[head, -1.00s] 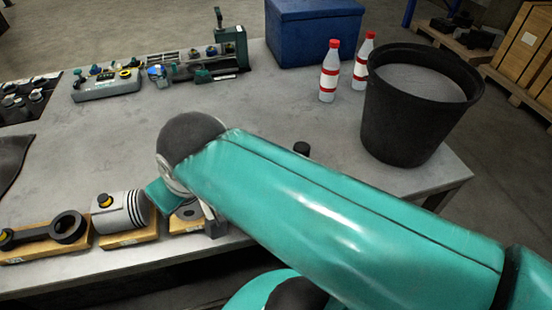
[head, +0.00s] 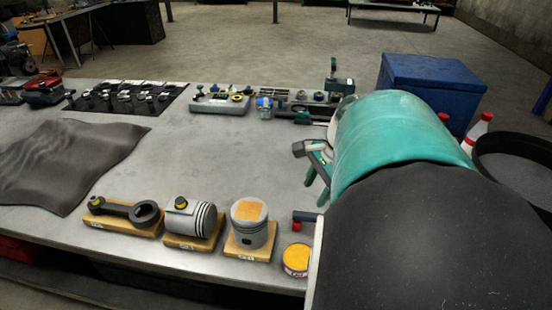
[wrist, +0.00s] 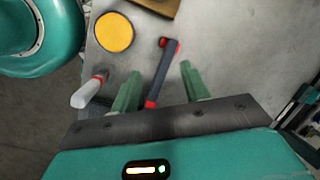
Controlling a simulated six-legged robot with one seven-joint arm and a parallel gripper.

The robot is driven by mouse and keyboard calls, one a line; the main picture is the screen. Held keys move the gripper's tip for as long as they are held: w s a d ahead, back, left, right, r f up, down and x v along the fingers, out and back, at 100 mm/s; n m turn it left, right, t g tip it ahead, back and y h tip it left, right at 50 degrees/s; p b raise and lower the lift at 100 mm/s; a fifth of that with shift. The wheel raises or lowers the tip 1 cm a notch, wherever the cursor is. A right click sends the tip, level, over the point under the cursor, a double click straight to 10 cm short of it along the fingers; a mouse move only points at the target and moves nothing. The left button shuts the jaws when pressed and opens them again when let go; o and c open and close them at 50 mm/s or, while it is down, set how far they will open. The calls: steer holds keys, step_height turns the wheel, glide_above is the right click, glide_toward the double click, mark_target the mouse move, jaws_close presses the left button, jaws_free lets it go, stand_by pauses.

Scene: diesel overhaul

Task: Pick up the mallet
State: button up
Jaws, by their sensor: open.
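A dark blue-grey tool with red parts, which looks like the mallet (head: 306,216), lies near the front of the table, partly hidden behind my arm in the head view. In the wrist view the mallet (wrist: 163,72) shows as a dark bar with a red piece at each end. My gripper (wrist: 160,68) is open and empty, with the bar showing between its two green fingers. I cannot tell the height left between them. In the head view my gripper (head: 316,190) points down just above the tool.
A yellow-lidded tin (head: 296,258) stands close to the tool. A piston on a wooden block (head: 249,224) is left of it. A white and red object (wrist: 90,92) is near the left finger. A blue bin (head: 430,85) and black bucket (head: 515,165) are at right.

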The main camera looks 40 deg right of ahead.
steer(key=s+d+f+m+t+y, duration=0.1)
steer(key=s+d+f+m, duration=0.2)
steer(key=s+d+m, duration=0.35)
steer(key=x, duration=0.4)
steer(key=w+d+x, duration=0.1)
steer(key=x, duration=0.8)
steer(key=shift+w+d+f, duration=0.15)
steer(key=shift+w+d, duration=0.15)
steer(key=shift+d, duration=0.05)
jaws_close()
stand_by(0.6)
